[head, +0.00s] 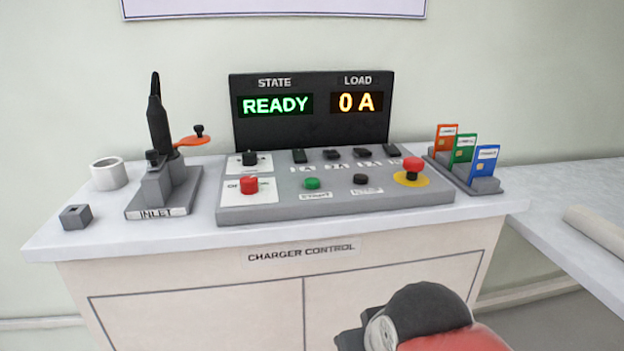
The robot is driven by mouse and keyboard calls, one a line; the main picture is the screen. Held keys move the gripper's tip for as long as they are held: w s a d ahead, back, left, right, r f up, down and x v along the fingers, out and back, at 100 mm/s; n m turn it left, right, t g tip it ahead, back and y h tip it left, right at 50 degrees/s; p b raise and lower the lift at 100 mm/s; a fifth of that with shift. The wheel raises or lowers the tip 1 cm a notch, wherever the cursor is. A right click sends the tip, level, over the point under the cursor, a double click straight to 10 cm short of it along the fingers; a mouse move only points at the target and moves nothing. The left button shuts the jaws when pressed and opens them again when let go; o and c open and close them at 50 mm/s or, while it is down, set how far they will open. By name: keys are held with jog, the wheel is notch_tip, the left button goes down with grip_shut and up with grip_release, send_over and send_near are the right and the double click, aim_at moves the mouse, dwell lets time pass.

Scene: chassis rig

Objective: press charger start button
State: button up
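The charger control panel (340,212) is a grey sloped console on a white cabinet. Its green start button (312,183) sits in the middle of the front row, with a label below it that seems to read START. A black button (361,179) is to its right and a red button (249,185) to its left. The display (310,112) behind reads STATE READY in green and LOAD 0 A in orange. Part of my arm, dark and red, shows at the bottom right, below and in front of the console. My gripper's fingers cannot be made out.
A red emergency knob (413,166) on a yellow disc stands at the console's right. A black plug stands upright in the inlet block (163,190) at left, near a white ring (108,173) and a small grey block (75,217). Coloured cards (463,151) stand in a holder at right.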

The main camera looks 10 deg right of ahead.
grip_shut()
dwell(1.0)
